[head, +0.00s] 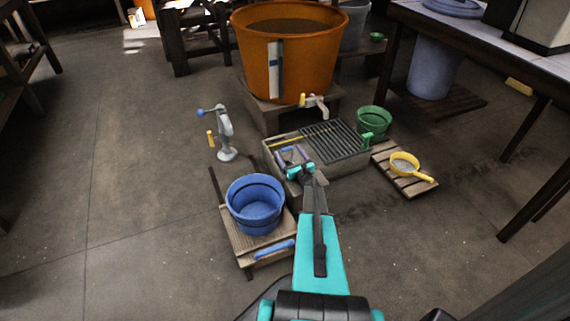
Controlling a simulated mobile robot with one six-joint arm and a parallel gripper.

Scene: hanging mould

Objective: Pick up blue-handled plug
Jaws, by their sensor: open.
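Small blue and purple-handled pieces (287,150) lie at the left end of the grated stone trough. They are too small for me to tell which is the blue-handled plug. A blue elongated piece (275,248) also lies at the front of the low wooden stand, below the blue bucket; I cannot tell what it is. My gripper (301,169) is open, with teal fingers, above or at the trough's near left end, close to the small pieces. My gripper and arm hide part of the trough there. I cannot tell whether the gripper touches anything.
The stone trough (342,170) carries a dark grate (335,140). The blue bucket (255,203) stands left of my arm. A large orange tub (300,60) with a tap (316,102) stands behind. A green bucket (374,121) and yellow strainer (404,164) are at right.

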